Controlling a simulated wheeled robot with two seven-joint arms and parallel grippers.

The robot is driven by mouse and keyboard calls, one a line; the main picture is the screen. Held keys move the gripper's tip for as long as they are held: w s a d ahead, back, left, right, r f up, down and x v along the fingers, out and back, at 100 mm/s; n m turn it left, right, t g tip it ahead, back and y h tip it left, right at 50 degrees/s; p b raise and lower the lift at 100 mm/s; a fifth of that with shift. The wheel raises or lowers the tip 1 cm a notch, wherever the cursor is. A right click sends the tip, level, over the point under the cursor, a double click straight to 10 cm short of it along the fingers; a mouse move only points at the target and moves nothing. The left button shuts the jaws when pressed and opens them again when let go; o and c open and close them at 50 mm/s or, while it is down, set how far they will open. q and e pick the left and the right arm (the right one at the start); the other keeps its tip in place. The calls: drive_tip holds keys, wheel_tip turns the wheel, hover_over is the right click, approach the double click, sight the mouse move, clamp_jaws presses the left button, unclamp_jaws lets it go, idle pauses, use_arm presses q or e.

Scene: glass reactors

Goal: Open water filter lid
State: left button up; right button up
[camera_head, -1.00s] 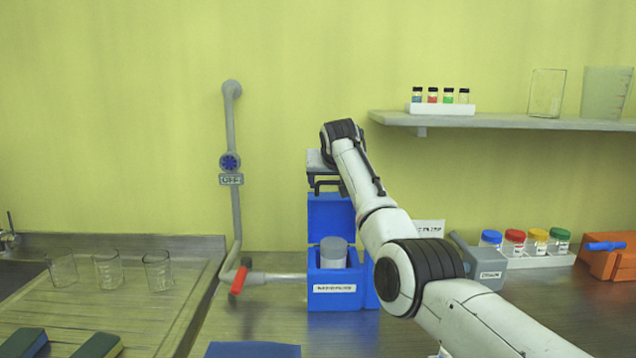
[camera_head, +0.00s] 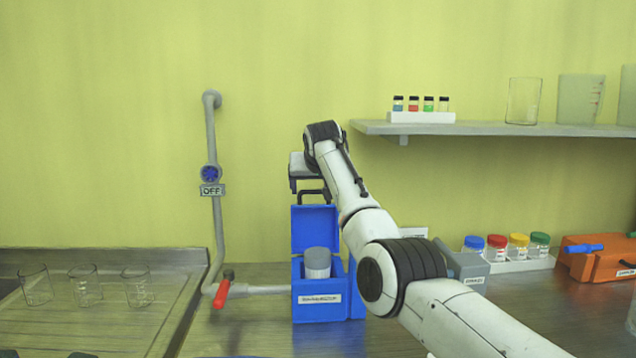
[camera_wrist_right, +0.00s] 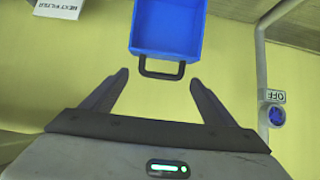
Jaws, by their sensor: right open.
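The water filter is a blue box (camera_head: 320,305) with a white label, against the wall in the head view. Its blue lid (camera_head: 314,228) stands upright and open at the back, with a dark handle (camera_head: 312,195) on its top edge. A grey cylinder (camera_head: 317,262) sits inside the box. My right gripper (camera_head: 308,186) is just above the handle. In the right wrist view my right gripper (camera_wrist_right: 158,78) is open and empty. The handle (camera_wrist_right: 162,72) lies between its fingertips, with a gap on both sides. My left gripper is not in view.
A grey pipe (camera_head: 213,135) with a blue valve marked OFF and a red lever (camera_head: 222,292) stands left of the box. Glass beakers (camera_head: 85,285) stand far left. A shelf (camera_head: 470,128), colour-capped jars (camera_head: 497,247) and an orange case (camera_head: 598,258) are on the right.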

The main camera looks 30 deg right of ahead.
drive_tip(key=b+v, duration=0.3)
drive_tip(key=v, duration=0.7)
drive_tip(key=shift+s+r+b, duration=0.25)
drive_tip(key=shift+b, duration=0.1)
drive_tip(key=shift+c, duration=0.5)
